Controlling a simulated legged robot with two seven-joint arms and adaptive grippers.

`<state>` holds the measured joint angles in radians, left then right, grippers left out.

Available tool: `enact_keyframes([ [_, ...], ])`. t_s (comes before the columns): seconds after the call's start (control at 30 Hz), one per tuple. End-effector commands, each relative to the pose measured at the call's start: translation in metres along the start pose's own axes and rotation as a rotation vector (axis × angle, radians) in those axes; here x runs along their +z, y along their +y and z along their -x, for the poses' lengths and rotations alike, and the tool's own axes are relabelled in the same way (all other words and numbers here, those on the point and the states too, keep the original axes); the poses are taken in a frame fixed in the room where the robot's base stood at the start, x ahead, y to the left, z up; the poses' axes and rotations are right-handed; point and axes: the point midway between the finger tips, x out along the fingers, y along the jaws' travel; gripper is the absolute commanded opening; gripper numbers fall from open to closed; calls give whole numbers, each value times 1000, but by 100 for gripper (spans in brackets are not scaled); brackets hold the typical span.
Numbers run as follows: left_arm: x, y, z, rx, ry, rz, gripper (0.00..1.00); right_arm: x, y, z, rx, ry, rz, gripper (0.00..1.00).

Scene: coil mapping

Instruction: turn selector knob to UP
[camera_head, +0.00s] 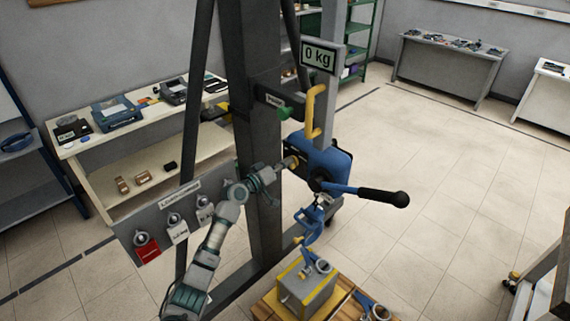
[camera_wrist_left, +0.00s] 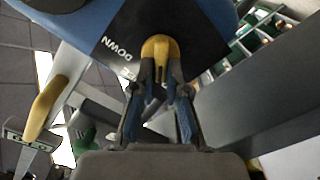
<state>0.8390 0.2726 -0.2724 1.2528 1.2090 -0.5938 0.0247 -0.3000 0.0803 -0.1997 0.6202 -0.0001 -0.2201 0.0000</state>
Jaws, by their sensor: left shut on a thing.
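The selector knob (camera_head: 293,161) is a small yellow part on the left side of the blue winch housing (camera_head: 325,163). In the left wrist view the yellow knob (camera_wrist_left: 160,47) sits on a dark plate, with the word DOWN (camera_wrist_left: 117,58) beside it; other lettering is partly hidden. My left gripper (camera_head: 284,164) reaches in from the left and is shut on the knob. Its fingers (camera_wrist_left: 160,78) flank the knob in the wrist view and cover its lower part. My right gripper is not in view.
A blue crank with a black handle (camera_head: 383,196) sticks out right of the winch. A yellow lever (camera_head: 316,110) and green knob (camera_head: 284,113) are above. A hook (camera_head: 308,228) hangs over a grey block (camera_head: 307,292). A tagged panel (camera_head: 165,222) stands left.

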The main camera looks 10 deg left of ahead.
Motion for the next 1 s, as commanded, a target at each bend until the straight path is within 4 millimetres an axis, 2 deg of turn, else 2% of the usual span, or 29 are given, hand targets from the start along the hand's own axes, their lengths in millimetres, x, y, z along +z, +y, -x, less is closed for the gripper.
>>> enact_keyframes([
  [0.03,-6,2,0,3,13,1,0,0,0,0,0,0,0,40],
  [0.23,-6,2,1,3,13,1,0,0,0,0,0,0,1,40],
  [0.27,-6,2,1,3,14,1,21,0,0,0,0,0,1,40],
  [0.33,-6,2,0,3,12,1,39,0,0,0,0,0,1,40],
  [0.63,-2,1,2,1,5,0,39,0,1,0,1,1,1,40],
  [0.73,-2,0,9,1,5,-2,39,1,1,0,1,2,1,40],
  [0.87,-1,-1,31,-1,5,-3,39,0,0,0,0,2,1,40],
  [1.0,-1,-2,64,-1,4,-3,39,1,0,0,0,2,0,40],
])
